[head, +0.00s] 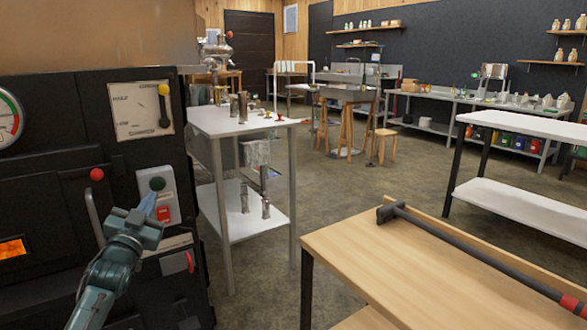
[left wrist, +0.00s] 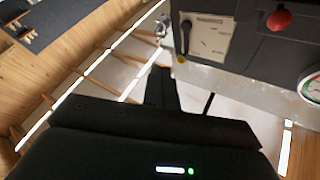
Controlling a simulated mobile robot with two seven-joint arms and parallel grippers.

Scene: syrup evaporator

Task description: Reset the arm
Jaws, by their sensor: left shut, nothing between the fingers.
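My left gripper (head: 148,203) is in front of the black evaporator front (head: 60,130) at the left of the head view. Its fingers are shut and empty, close to a small switch box (head: 172,205) with a dark green button (head: 157,184) and a red part. I cannot tell whether they touch the box. In the left wrist view the dark fingers (left wrist: 161,88) are together with nothing between them. Above the box is a pale dial plate (head: 135,112) with a yellow-topped lever (head: 163,90). It also shows in the left wrist view (left wrist: 205,40). My right gripper is not in view.
A red knob (head: 97,174) and a grey handle (head: 93,215) stick out near my left arm. A white-topped metal table (head: 225,125) stands right of the evaporator. A wooden table (head: 370,262) with a long dark tool (head: 470,250) is at the front right. Floor between is open.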

